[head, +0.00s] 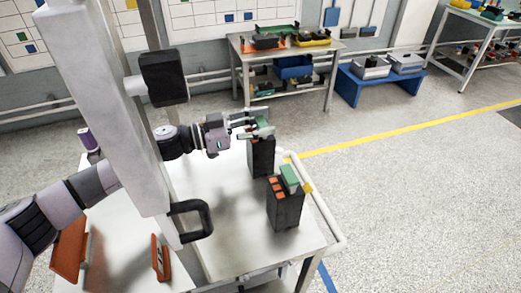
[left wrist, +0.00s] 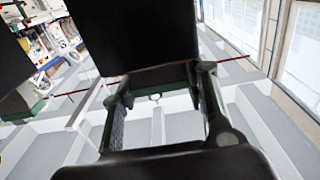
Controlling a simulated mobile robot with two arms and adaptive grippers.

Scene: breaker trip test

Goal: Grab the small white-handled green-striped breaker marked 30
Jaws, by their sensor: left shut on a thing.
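My left gripper (head: 262,121) is at the top of a tall black block (head: 262,158) on the far side of the white cart, with green and pale parts between and below its fingers. It is shut on the green-topped breaker there. In the left wrist view, a large black body (left wrist: 135,35) fills the space at the fingertips. A second black block (head: 286,211) stands nearer, upright, with a green piece (head: 289,178) and orange pieces on top. No number 30, white handle or stripe can be read. My right gripper is not in view.
The white cart top (head: 215,255) has clear room in front of the blocks. Orange-brown pieces (head: 160,258) stand at the left. A rail (head: 325,215) runs along the right edge. A workbench (head: 290,48) with trays and a blue stand (head: 365,90) are behind.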

